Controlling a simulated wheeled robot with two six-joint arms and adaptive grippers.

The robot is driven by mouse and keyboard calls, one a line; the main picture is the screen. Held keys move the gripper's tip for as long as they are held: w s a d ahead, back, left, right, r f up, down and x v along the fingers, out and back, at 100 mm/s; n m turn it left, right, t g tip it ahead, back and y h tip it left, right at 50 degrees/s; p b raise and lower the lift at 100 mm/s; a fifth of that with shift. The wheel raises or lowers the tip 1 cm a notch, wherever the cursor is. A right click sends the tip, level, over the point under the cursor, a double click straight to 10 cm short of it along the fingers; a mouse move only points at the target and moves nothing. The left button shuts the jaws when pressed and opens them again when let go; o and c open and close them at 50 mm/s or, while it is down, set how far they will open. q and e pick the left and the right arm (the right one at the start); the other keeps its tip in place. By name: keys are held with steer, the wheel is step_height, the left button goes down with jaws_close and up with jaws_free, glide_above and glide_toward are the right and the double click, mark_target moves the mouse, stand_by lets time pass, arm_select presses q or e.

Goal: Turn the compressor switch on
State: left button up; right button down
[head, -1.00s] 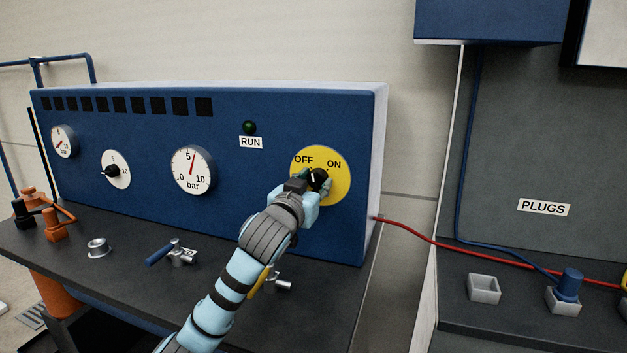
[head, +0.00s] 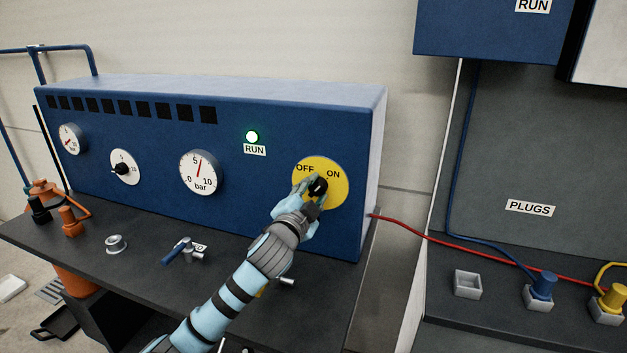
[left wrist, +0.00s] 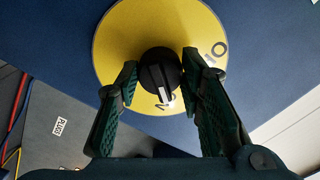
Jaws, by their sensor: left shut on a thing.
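The compressor switch is a black knob (head: 318,187) on a yellow disc (head: 341,193) marked OFF and ON, on the front of the blue compressor panel (head: 262,215). In the head view the knob leans up and right, to the ON side. My left gripper (head: 314,190) is shut on the knob. In the left wrist view its fingers (left wrist: 158,82) stand on both sides of the knob (left wrist: 160,72), whose white mark shows. My right gripper is not in view.
Gauges (head: 198,172) sit left on the panel. A blue-handled valve (head: 180,251) and a metal ring (head: 116,245) stand on the dark bench below. A red hose (head: 450,238) runs right to the plugs shelf, with a blue plug (head: 543,286) and a yellow plug (head: 612,297).

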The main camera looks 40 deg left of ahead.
arm_select(q)
steer(key=shift+m+p, duration=0.7)
steer(key=shift+m, duration=0.1)
steer(key=o, duration=1.2)
steer(key=shift+c, duration=0.2)
steer(key=v, duration=1.2)
steer(key=shift+w, duration=0.1)
